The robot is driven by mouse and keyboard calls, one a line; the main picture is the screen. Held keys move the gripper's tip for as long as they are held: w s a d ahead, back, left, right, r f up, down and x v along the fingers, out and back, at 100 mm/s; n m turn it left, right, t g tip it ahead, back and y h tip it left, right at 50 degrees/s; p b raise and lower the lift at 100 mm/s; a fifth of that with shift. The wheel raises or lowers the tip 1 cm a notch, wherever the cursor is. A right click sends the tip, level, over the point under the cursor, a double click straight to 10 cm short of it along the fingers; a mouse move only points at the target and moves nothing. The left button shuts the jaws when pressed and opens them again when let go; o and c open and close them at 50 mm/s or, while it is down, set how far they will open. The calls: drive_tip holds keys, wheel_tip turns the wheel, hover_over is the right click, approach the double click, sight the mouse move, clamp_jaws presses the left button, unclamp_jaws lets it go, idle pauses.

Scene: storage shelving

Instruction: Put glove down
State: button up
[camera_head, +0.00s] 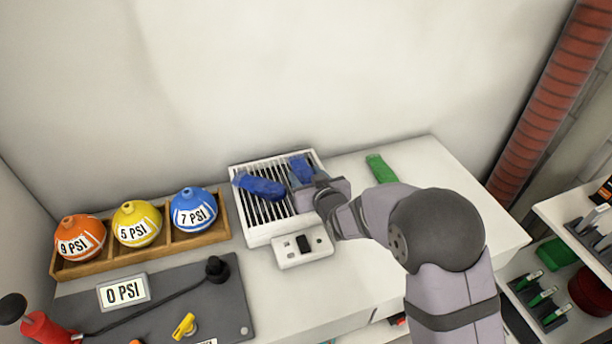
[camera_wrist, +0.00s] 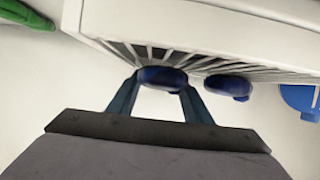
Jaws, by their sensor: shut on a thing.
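A blue glove (camera_head: 300,167) is at the right part of a white slatted rack (camera_head: 262,236). My gripper (camera_head: 303,183) is at this glove, its fingers partly hidden by my wrist. In the wrist view my gripper (camera_wrist: 161,88) is shut on the glove (camera_wrist: 162,78), which sits between the two fingers close to the slats of the rack (camera_wrist: 200,32). I cannot tell whether the glove touches the slats. A second blue glove (camera_head: 258,187) lies on the rack to the left, and it also shows in the wrist view (camera_wrist: 228,86).
A green item (camera_head: 381,168) lies on the white counter (camera_head: 440,165) right of the rack. A small white switch box (camera_head: 290,258) stands in front. A wooden tray (camera_head: 75,268) with orange, yellow and blue balls stands left, behind a grey panel (camera_head: 215,325). Shelves are at far right.

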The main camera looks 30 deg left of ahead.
drive_tip(key=shift+f, duration=0.15)
drive_tip(key=o, duration=0.8)
drive_tip(key=shift+r, duration=0.25)
drive_tip(key=b+v, duration=0.1)
drive_tip(key=v, duration=1.1)
